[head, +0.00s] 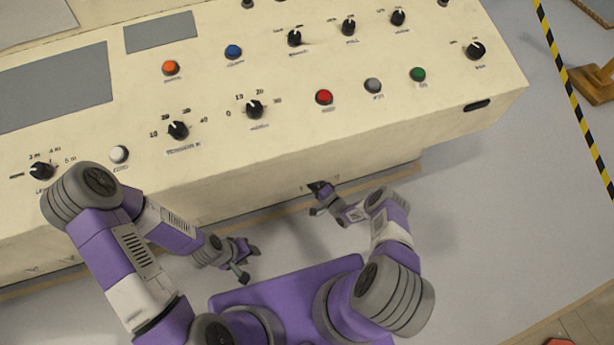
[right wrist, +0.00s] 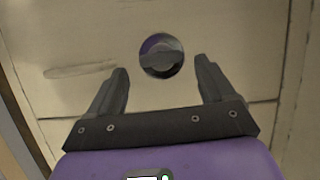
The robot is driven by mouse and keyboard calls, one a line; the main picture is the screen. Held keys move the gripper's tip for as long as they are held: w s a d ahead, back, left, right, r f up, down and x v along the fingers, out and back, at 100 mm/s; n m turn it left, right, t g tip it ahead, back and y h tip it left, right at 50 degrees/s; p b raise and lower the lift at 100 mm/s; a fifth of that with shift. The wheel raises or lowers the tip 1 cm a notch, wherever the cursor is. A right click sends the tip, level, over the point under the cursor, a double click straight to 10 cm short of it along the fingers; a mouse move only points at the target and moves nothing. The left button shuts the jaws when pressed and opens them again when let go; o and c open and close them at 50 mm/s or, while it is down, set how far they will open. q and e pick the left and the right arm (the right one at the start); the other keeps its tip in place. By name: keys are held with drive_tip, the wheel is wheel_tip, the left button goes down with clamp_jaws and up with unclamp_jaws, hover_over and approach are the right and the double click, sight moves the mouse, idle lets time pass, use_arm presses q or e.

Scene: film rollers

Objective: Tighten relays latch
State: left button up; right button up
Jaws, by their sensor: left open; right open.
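A round latch (right wrist: 161,56) with a grey bar across it and some purple on its face sits on the cream front panel. Its bar lies roughly level in the right wrist view; no label there is readable. My right gripper (right wrist: 162,82) is open, with one finger to each side of the latch in the picture and nothing held. In the head view the right gripper (head: 318,198) is close to the cabinet's front face, and the latch cannot be made out there. My left gripper (head: 244,262) is open and empty, away from the cabinet.
The cream console (head: 350,130) carries several knobs and coloured buttons on its sloping top. A dark slot handle (head: 477,105) is at its right end. Grey floor (head: 480,230) is free to the right, up to yellow-black tape (head: 572,95).

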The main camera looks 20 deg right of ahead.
drive_tip(key=p+v, duration=0.1)
drive_tip(key=v, duration=0.4)
drive_tip(key=shift+s+d, duration=0.2)
drive_tip(key=shift+s, duration=0.15)
drive_tip(key=s+a+r+n+g+h, duration=0.1)
drive_tip(key=a+r+n+g+h, duration=0.1)
drive_tip(key=a+r+n+g, duration=0.5)
drive_tip(key=s+a+r+n+g, duration=0.1)
drive_tip(key=s+r+g, duration=0.2)
drive_tip(key=s, duration=0.4)
drive_tip(key=s+a+r+n+g+h, duration=0.1)
drive_tip(key=s+r+g, duration=0.25)
drive_tip(key=s, duration=0.35)
drive_tip(key=s+a+r+n+g, duration=0.1)
drive_tip(key=s+a+r+g, duration=0.1)
drive_tip(key=s+r, duration=0.3)
drive_tip(key=r+p, duration=0.1)
drive_tip(key=p, duration=0.1)
drive_tip(key=r+p, duration=0.2)
drive_tip(key=p, duration=0.1)
drive_tip(key=r+p, duration=0.2)
drive_tip(key=p, duration=0.1)
drive_tip(key=shift+s+d+r, duration=0.15)
drive_tip(key=shift+s+r, duration=0.05)
drive_tip(key=shift+s, duration=0.2)
